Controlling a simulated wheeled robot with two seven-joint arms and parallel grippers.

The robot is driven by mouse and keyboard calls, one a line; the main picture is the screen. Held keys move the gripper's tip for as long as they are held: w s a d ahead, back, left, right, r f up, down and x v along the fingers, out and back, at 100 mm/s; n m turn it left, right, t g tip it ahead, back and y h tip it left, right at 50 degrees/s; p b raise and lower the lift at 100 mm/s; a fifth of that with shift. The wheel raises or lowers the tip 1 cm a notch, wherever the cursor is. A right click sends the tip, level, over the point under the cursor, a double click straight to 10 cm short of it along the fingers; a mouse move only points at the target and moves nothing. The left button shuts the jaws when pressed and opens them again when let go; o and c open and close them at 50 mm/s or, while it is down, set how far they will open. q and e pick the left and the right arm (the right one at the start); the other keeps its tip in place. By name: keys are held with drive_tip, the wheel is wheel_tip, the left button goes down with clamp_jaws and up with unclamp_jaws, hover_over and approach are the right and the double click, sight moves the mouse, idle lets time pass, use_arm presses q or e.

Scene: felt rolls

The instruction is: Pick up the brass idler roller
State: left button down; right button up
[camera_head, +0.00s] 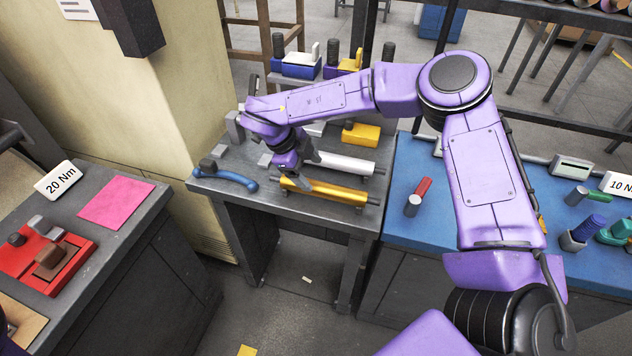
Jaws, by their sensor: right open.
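The brass idler roller (328,190) is a golden cylinder lying near the front edge of the dark grey table (232,149), with thin dark shaft ends. A silver roller (345,162) lies behind it, roughly parallel. My right gripper (298,170) is open, pointing down above the left part of the rollers. Its fingers are small and dark, and I cannot tell whether they touch the brass roller. Part of the silver roller's left end is hidden by the gripper. My left gripper is out of the picture.
A blue-handled tool (232,177) lies left of the brass roller. A yellow block (362,134) stands behind the silver roller. A blue-topped bench (408,235) with a red-handled item (424,188) adjoins on the right. A beige pillar (185,110) rises at the left.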

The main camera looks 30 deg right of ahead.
sight(321, 185)
drive_tip(key=shift+s+d+f, duration=0.65)
drive_tip(key=shift+s+f, duration=0.05)
drive_tip(key=shift+s, duration=0.15)
drive_tip(key=x, duration=0.1)
drive_tip(key=p+x, duration=0.1)
drive_tip(key=x, duration=0.1)
drive_tip(key=p+x, duration=0.1)
drive_tip(key=x, duration=0.1)
drive_tip(key=shift+w+a+f, duration=0.35)
drive_tip(key=shift+w+f, duration=0.05)
drive_tip(key=shift+s, duration=0.1)
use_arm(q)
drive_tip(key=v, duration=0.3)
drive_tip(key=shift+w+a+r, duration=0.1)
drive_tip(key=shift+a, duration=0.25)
use_arm(e)
drive_tip(key=shift+s, duration=0.1)
drive_tip(key=shift+c, duration=1.2)
drive_tip(key=c, duration=1.1)
drive_tip(key=shift+r, duration=0.15)
